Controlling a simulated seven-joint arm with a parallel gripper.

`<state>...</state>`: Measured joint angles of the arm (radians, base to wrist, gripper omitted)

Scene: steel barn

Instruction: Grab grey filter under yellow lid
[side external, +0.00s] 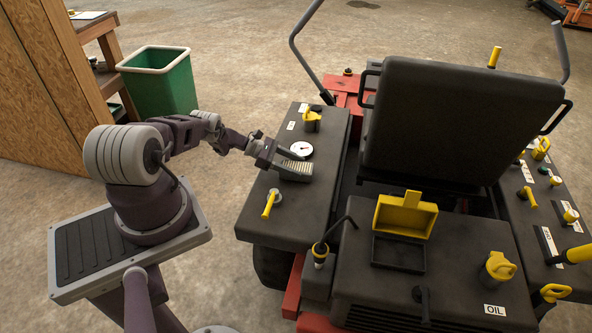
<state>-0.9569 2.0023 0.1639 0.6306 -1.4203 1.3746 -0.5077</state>
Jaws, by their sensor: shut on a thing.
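The grey filter (298,169) is a small ribbed block over the left black panel of the machine. My gripper (288,160) is shut on it from the upper left. From this angle I cannot tell whether the filter touches the panel or is just above it. The yellow lid (403,217) stands open on the rear black cover, right of the gripper. Below the lid, the shallow black rectangular compartment (399,253) is open and looks empty.
A round white gauge (301,149) and a yellow-handled lever (269,204) are near the gripper. A bent dark rod (335,233) rises between the panel and the lid. The black seat (415,125) stands behind. A green bin (160,82) is at the upper left.

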